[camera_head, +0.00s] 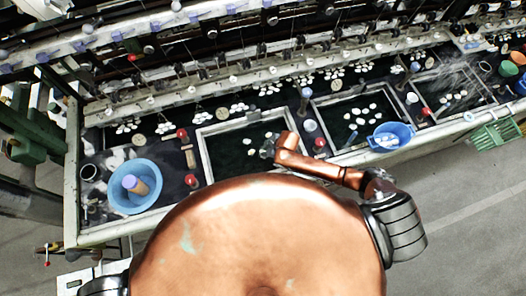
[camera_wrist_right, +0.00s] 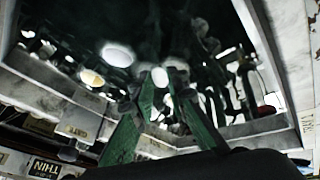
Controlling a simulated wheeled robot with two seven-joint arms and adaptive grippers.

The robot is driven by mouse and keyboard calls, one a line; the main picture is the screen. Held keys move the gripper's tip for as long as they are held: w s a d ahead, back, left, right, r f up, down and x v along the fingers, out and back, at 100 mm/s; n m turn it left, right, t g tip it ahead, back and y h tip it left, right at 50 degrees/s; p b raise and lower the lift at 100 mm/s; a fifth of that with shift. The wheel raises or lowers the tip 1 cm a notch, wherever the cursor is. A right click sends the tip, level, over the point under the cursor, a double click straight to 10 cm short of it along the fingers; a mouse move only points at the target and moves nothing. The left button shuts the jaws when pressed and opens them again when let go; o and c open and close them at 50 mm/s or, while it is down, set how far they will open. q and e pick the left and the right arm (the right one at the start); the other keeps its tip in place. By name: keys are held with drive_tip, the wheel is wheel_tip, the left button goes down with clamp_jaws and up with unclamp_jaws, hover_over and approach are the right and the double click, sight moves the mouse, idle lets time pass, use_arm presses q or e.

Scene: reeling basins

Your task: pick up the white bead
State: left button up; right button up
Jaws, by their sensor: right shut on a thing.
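My right gripper (camera_head: 268,147) reaches over the middle basin in the head view. In the right wrist view its green fingers (camera_wrist_right: 161,90) are closed on a small white bead (camera_wrist_right: 160,77) at their tips. The fingers hide the bead's lower part, and I cannot pick it out in the head view. Other white oval pieces lie in the dark basin, one left of the fingertips (camera_wrist_right: 117,54) and a yellowish one (camera_wrist_right: 92,77). My left gripper is not in view.
The pale basin rim (camera_head: 205,160) surrounds the gripper's area. A blue bowl (camera_head: 134,186) stands at the left, and another blue basin (camera_head: 391,134) at the right. A second framed basin with white pieces (camera_head: 360,115) lies to the right. Reeling machinery runs along the back.

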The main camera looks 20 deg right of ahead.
drive_tip(key=shift+r, duration=0.15)
drive_tip(key=shift+r, duration=0.35)
wheel_tip(320, 180, up, 3)
drive_tip(key=shift+s+f, duration=0.1)
drive_tip(key=shift+f, duration=0.1)
drive_tip(key=s+a+r+b, duration=0.2)
drive_tip(key=s+a+r, duration=0.1)
drive_tip(key=s+r, duration=0.6)
drive_tip(key=s, duration=0.4)
drive_tip(key=shift+s+a+r, duration=0.2)
drive_tip(key=shift+r, duration=0.05)
